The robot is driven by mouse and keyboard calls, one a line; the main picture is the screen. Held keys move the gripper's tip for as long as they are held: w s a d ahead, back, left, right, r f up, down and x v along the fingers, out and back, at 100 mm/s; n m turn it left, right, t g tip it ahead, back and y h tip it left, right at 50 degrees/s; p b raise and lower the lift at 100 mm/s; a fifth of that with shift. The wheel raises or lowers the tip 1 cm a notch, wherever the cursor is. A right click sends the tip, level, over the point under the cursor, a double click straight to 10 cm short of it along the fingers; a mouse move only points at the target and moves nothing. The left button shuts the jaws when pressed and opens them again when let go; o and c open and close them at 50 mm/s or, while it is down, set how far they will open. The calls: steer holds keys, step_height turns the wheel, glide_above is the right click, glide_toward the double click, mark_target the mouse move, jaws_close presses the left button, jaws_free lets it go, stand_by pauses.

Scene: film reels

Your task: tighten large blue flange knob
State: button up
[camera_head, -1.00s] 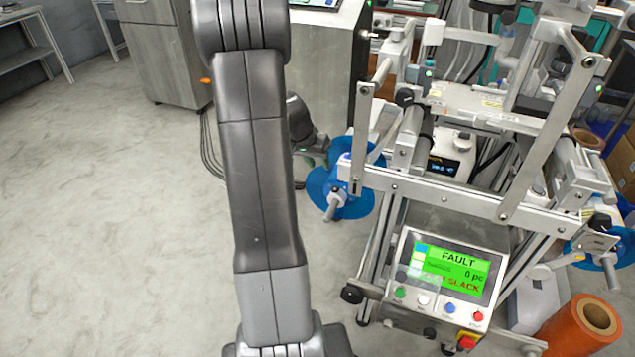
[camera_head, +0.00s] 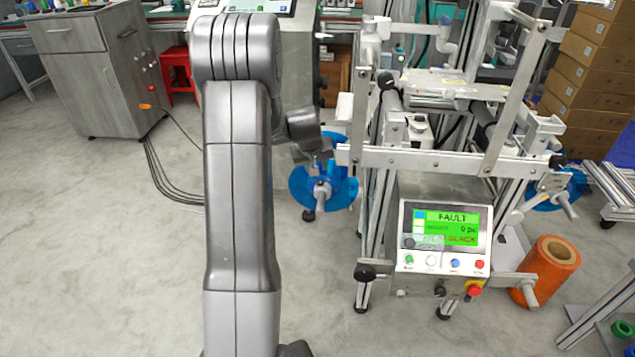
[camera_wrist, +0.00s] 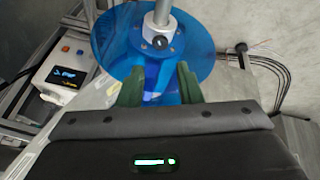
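The large blue flange (camera_head: 338,190) is a round disc on a grey shaft at the left side of the machine. It also shows in the wrist view (camera_wrist: 110,42), with the shaft and its dark end in front. A blue knob part (camera_wrist: 160,88) sticks out from the disc towards me. My gripper (camera_wrist: 160,82) has its two green fingers on either side of this blue part. I cannot tell whether the fingers press on it or stand apart. In the head view my gripper (camera_head: 318,155) is at the flange's upper edge, small and partly hidden.
The machine's control panel (camera_head: 445,232) shows FAULT and SLACK on a green screen. A second blue flange (camera_head: 568,188) is on the machine's right. An orange roll (camera_head: 548,270) stands on the floor.

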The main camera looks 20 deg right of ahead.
mark_target(320, 182)
steer(key=b+x, duration=0.1)
steer(key=x, duration=0.8)
steer(key=shift+b, duration=0.3)
jaws_close()
steer(key=shift+f, duration=0.1)
